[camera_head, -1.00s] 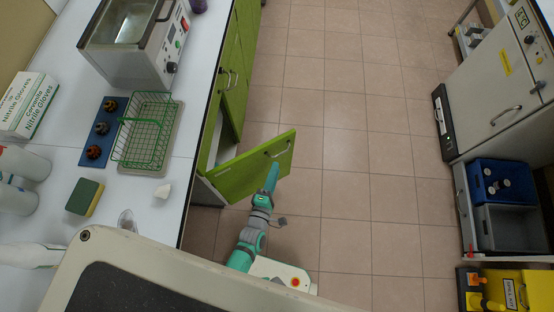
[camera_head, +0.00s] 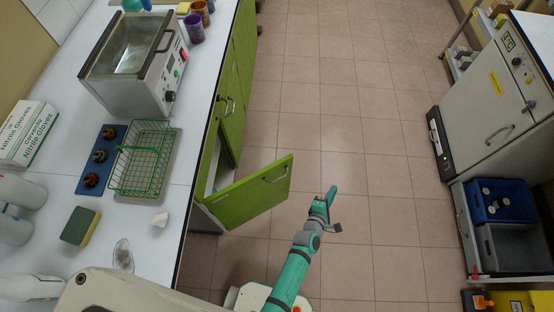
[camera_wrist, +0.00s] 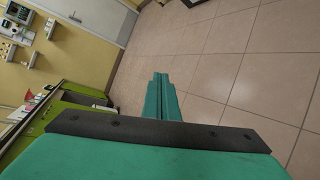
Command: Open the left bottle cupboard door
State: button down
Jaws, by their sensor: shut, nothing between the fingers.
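The green left bottle cupboard door (camera_head: 251,194) stands swung out from the cupboard under the left counter in the head view. Its metal handle (camera_head: 274,175) is near the free upper edge. Part of the cupboard inside (camera_head: 222,170) shows behind it. My gripper (camera_head: 332,191) is to the right of the door's free edge, apart from it, over the floor. Its teal fingers are together and empty; they also show in the wrist view (camera_wrist: 161,95). The handle is not seen in the wrist view.
The white counter (camera_head: 150,203) along the left holds a water bath (camera_head: 135,65), a green wire basket (camera_head: 140,160) and a sponge (camera_head: 81,226). Tiled floor (camera_head: 340,130) is clear in the middle. A grey cabinet (camera_head: 490,110) and blue crate (camera_head: 500,205) stand at the right.

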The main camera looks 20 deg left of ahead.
jog(key=w+d+r+m+g+h, duration=0.3)
jog(key=w+d+r+m, duration=0.15)
jog(key=w, duration=0.45)
jog(key=w+d+r+m+g+h, duration=0.2)
jog(key=w+d+r+m+g, duration=0.15)
jog(key=w+r, duration=0.45)
jog(key=s+a+r+m+g+y, duration=0.1)
jog(key=s+a+g+y, duration=0.15)
jog(key=a, duration=0.95)
jog(key=s+a+r+m+g+y, duration=0.1)
jog(key=s+a+g+y, duration=0.15)
jog(key=a, duration=1.05)
jog(key=s+a+m+g+y, duration=0.15)
jog(key=a+g, duration=0.25)
jog(key=a, duration=0.8)
jog(key=s+d+f, duration=0.4)
jog(key=f, duration=0.5)
jog(key=shift+s+d+n, duration=0.25)
jog(key=shift+d+n, duration=0.1)
jog(key=shift+f, duration=0.1)
